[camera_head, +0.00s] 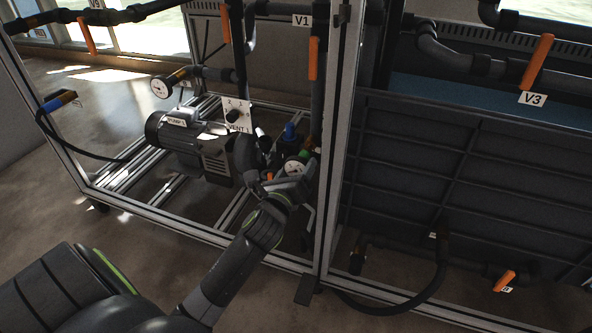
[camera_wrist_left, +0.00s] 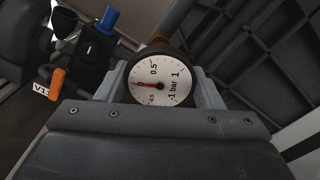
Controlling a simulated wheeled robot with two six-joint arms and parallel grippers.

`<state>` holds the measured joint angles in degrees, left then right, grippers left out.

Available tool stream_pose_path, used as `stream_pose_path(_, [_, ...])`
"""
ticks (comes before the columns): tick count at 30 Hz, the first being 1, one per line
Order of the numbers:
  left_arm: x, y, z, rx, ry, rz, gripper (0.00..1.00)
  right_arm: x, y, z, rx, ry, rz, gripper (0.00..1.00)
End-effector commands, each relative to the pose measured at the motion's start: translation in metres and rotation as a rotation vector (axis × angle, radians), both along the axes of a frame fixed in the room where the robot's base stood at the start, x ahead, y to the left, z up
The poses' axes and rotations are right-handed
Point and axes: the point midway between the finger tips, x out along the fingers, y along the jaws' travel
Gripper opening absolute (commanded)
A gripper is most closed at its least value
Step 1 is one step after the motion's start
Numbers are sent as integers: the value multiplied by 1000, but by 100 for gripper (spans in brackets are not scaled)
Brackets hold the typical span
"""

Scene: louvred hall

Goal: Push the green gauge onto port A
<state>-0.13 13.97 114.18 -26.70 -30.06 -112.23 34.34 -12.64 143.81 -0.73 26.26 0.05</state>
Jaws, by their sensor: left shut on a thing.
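A round gauge (camera_head: 294,169) with a white dial and dark rim sits between the fingers of my left gripper (camera_head: 291,180), inside the frame. A small patch of green shows just behind it in the head view. In the left wrist view the gauge (camera_wrist_left: 158,83) faces me, with a red needle and a bar scale, and the gripper is shut on its sides. A brownish fitting (camera_wrist_left: 159,40) shows behind its top edge. I cannot make out a label for port A, or whether the gauge touches a port. My right gripper is not in view.
A blue-topped part (camera_head: 289,131) stands just behind the gauge. A pump motor (camera_head: 185,138), a vent panel (camera_head: 238,116) and another gauge (camera_head: 161,87) are to the left. An upright frame post (camera_head: 338,150) and a dark ribbed panel (camera_head: 450,170) lie to the right.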

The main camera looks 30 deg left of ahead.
Motion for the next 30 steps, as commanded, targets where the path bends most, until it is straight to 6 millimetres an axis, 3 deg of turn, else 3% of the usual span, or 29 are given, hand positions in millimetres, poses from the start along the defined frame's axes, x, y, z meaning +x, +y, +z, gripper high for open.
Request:
stream_pose_path(20, [24, 6, 1, 0, -1, 0, 0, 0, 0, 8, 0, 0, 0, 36])
stream_pose_path(29, [24, 6, 1, 0, -1, 0, 0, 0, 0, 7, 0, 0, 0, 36])
stream_pose_path(30, [24, 6, 1, 0, -1, 0, 62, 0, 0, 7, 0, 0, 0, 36])
